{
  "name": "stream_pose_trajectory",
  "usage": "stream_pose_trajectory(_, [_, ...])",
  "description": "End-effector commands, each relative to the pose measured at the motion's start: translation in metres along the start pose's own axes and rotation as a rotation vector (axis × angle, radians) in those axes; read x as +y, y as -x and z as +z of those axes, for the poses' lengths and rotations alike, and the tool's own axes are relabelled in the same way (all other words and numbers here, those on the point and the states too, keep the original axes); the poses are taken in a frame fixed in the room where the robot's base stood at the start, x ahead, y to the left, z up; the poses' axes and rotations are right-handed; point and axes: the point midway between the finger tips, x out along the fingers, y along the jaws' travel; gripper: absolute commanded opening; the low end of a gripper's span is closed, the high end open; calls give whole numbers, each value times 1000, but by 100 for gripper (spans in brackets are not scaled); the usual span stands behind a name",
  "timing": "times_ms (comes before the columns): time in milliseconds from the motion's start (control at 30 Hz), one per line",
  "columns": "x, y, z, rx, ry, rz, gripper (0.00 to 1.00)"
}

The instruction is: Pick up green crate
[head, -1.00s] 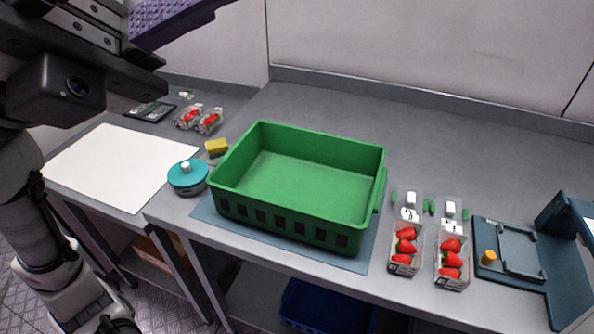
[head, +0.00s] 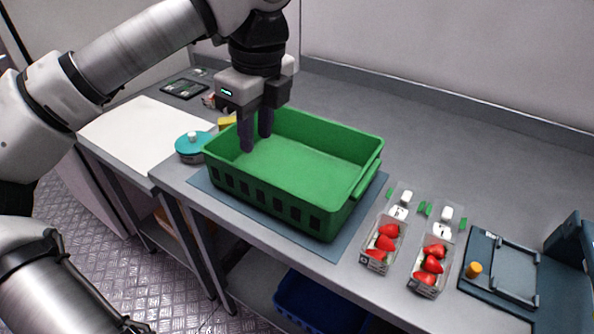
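The green crate (head: 300,147) is empty and sits upright on a blue-grey mat (head: 229,203) on the grey counter, in the middle of the head view. It has slots along its front wall and a handle on its right end. My gripper (head: 256,143) points down over the crate's left end. Its two dark purple fingers are apart, with a gap between them and nothing seen in it. The fingers overlap the left end of the crate in the picture; I cannot tell whether they touch it or straddle its rim.
Two clear punnets of strawberries (head: 382,243) (head: 430,268) stand right of the crate, with a dark scale-like device (head: 500,265) beyond. A teal round container (head: 192,147) and yellow sponge (head: 227,121) are at left. A blue crate (head: 322,301) is below. The back counter is clear.

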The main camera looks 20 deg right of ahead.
Motion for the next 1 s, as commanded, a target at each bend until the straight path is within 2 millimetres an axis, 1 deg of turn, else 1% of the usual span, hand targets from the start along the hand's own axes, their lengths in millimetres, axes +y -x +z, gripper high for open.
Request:
stream_pose_trajectory(133, [1,-23,0,1,3,6,29])
stream_pose_trajectory(300, [1,-57,-1,3,1,4,29])
stream_pose_trajectory(400, [0,-72,0,2,2,3,29])
stream_pose_trajectory(500, [0,-80,-1,1,1,2,29])
stream_pose_trajectory(667, [-1,-89,-2,2,0,3,29])
stream_pose_trajectory(767, [-3,-101,-5,4,-3,2,29])
stream_pose_trajectory(900, [-5,-122,-6,4,-1,2,29])
stream_pose_trajectory(1000, [-5,-131,-6,2,0,0,29])
